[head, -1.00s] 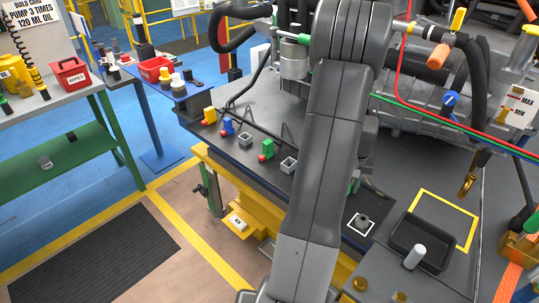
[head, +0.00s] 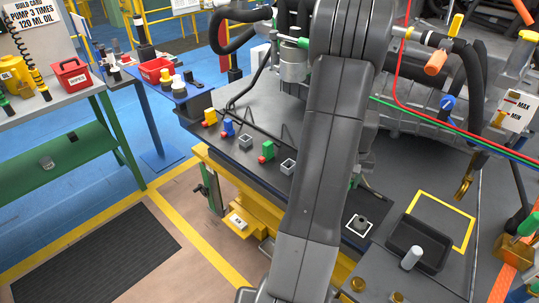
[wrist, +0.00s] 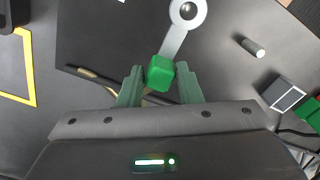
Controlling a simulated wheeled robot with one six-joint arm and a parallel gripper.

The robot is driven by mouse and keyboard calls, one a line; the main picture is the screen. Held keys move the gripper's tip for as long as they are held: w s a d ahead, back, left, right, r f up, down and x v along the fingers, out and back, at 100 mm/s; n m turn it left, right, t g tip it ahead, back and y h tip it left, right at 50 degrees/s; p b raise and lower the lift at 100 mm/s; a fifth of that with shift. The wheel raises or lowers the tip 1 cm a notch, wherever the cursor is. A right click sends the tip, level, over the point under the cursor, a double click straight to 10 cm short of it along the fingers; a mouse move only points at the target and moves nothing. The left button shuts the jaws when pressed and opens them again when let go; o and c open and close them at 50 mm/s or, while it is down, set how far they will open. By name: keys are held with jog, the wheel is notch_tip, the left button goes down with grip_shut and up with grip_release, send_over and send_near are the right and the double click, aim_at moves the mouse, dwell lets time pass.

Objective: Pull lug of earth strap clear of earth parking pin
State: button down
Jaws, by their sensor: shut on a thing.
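In the wrist view my gripper (wrist: 160,84) is shut on a green block (wrist: 160,72), one green finger on each side. A flat silver lug (wrist: 174,40) runs from the block to a ring end at the top edge. A pale round tip, which looks like the parking pin (wrist: 187,11), shows inside the dark hole of the ring. I cannot tell how far the ring sits down on it. A thin dark and tan cord (wrist: 95,77) passes behind the block. In the head view my arm hides the lug, the pin and most of my gripper.
A small grey cylinder (wrist: 253,47) lies right of the lug, with a white-edged block (wrist: 283,93) below it. In the head view a black tray (head: 418,240) is on the right of the bench.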

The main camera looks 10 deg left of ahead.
jog(key=shift+r+p, duration=1.1)
jog(key=shift+r, duration=0.8)
